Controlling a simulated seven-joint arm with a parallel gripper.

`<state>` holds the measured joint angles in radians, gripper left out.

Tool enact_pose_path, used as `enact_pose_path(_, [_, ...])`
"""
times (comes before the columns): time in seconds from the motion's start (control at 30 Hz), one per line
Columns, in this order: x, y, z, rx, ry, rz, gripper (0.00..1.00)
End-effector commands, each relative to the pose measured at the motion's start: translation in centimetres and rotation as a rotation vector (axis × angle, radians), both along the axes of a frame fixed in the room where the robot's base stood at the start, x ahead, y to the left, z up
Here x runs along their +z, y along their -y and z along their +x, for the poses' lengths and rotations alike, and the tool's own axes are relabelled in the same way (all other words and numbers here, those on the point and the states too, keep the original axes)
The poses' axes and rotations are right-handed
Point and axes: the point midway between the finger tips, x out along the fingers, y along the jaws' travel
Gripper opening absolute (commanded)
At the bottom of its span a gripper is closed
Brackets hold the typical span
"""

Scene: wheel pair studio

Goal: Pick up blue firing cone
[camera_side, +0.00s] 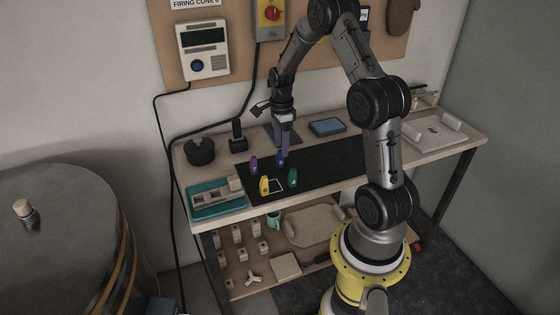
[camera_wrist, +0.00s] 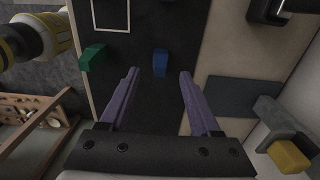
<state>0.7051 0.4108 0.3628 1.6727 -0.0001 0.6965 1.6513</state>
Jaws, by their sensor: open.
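The blue firing cone (camera_side: 281,160) stands upright on the black mat (camera_side: 335,158), just below my gripper (camera_side: 284,150) in the side view. In the wrist view the blue cone (camera_wrist: 160,62) lies between the lines of my two purple fingers, a little beyond their tips. My gripper (camera_wrist: 160,72) is open and empty, with a wide gap between the fingers. Whether the fingertips reach down beside the cone is hard to tell.
A green cone (camera_side: 292,177), a yellow cone (camera_side: 264,184) and a purple cone (camera_side: 253,165) stand near the blue one, around a white outlined square (camera_side: 276,186). A teal tray (camera_side: 217,207) sits at the left. The mat's right side is clear.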

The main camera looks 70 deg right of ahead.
Motion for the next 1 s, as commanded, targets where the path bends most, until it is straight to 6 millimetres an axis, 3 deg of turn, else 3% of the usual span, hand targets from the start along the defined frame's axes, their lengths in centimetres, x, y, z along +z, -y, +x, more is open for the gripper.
enact_pose_path(0.17, [-1.1,-0.1,0.0,0.001,-0.001,0.001,0.64])
enact_pose_path(0.5, [-5.4,-0.2,0.1,0.001,-0.002,0.001,0.64])
enact_pose_path(0.8, [-5.9,-0.1,0.1,0.001,0.001,-0.001,0.64])
enact_pose_path(0.83, [-5.9,-0.1,0.1,0.001,0.001,-0.001,0.62])
enact_pose_path(1.0, [-5.9,-0.1,0.1,0.001,0.001,-0.001,0.31])
